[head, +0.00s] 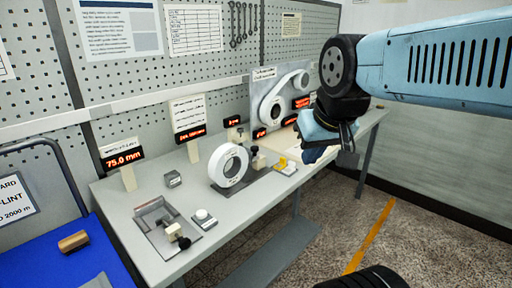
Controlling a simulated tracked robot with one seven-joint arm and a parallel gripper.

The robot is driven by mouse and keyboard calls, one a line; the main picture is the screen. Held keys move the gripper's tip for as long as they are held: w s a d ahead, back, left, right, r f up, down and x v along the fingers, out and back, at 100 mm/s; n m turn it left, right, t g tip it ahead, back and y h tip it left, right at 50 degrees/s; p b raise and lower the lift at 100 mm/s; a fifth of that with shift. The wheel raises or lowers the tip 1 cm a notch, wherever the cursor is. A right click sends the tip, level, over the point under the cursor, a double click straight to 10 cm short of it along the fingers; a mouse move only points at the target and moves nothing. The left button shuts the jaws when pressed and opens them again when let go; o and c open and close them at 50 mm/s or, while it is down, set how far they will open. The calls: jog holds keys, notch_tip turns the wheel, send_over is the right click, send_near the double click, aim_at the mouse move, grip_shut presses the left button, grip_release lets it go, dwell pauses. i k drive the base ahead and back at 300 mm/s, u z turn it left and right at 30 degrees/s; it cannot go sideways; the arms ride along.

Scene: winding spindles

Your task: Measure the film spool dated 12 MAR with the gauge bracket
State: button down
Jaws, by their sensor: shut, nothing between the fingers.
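A large white spool (216,166) stands upright on a dark stand on the bench; small dark marks on it are too small to read, so I cannot tell its date. A grey metal fixture (153,218) with a recess and a small dark clamp lies at the bench's near left. I cannot tell whether it is the gauge bracket. A sign (122,160) behind it reads 75.0 mm. My gripper (346,152) hangs in the air to the right of the spool, apart from it. It is shut and empty, its fingers small and partly hidden.
A grey panel (297,68) with white reels and red displays stands at the back. A white button box (204,220) and a small grey block (173,179) sit on the bench. A blue cart (35,268) with a brown cylinder (73,241) is at left.

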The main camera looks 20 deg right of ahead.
aim_at(253, 158)
jog(key=k, duration=1)
jog(key=z, duration=0.3)
jog(key=i, duration=0.55)
jog(key=z, duration=0.6)
jog(key=i, duration=1.25)
jog(key=u, duration=0.7)
jog(key=k, duration=0.9)
jog(key=u, duration=0.2)
jog(key=i, duration=0.85)
jog(key=z, duration=0.1)
